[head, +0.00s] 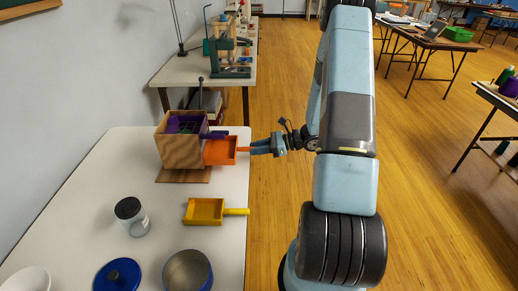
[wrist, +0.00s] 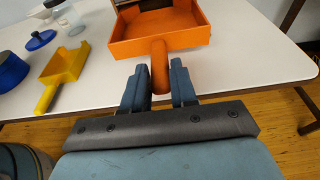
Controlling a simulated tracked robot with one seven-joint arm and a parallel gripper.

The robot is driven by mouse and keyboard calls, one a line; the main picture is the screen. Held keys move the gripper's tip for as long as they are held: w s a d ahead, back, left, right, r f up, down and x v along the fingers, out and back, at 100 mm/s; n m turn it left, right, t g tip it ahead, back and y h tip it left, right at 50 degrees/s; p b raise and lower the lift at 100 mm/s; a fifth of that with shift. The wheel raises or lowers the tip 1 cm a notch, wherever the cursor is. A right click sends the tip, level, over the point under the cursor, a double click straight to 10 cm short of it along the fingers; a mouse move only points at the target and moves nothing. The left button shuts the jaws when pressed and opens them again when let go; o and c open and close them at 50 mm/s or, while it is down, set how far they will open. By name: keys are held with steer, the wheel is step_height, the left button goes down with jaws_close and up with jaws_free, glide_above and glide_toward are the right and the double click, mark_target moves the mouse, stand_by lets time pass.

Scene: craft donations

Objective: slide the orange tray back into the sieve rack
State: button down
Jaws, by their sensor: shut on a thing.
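The orange tray (head: 220,151) is at the right side of the wooden sieve rack (head: 180,150), level, its far end close to or just inside the rack's open side. I cannot tell how far in it reaches. My gripper (head: 258,147) is shut on the tray's handle at the table's right edge. In the wrist view the orange tray (wrist: 160,30) points away from me, and my gripper (wrist: 159,88) has a finger on each side of its handle. A purple tray (head: 185,124) sits in the top of the rack.
A yellow tray (head: 205,211) lies on the white table (head: 95,190) in front of the rack. Bare tabletop lies left of the rack.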

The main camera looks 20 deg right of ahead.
mark_target(227, 152)
steer(key=shift+w+a, duration=0.3)
steer(key=shift+a, duration=0.4)
steer(key=shift+w+a, duration=0.25)
steer(key=shift+a, duration=0.6)
steer(key=shift+w+a, duration=0.35)
steer(key=shift+a, duration=0.4)
steer(key=shift+w+a, duration=0.3)
steer(key=shift+a, duration=0.45)
steer(key=shift+w+a, duration=0.3)
steer(key=shift+a, duration=0.4)
steer(key=shift+w+a, duration=0.35)
steer(key=shift+a, duration=0.4)
steer(key=shift+w+a, duration=0.3)
steer(key=shift+a, duration=0.4)
steer(key=shift+a+f, duration=0.1)
steer(key=shift+f, duration=0.1)
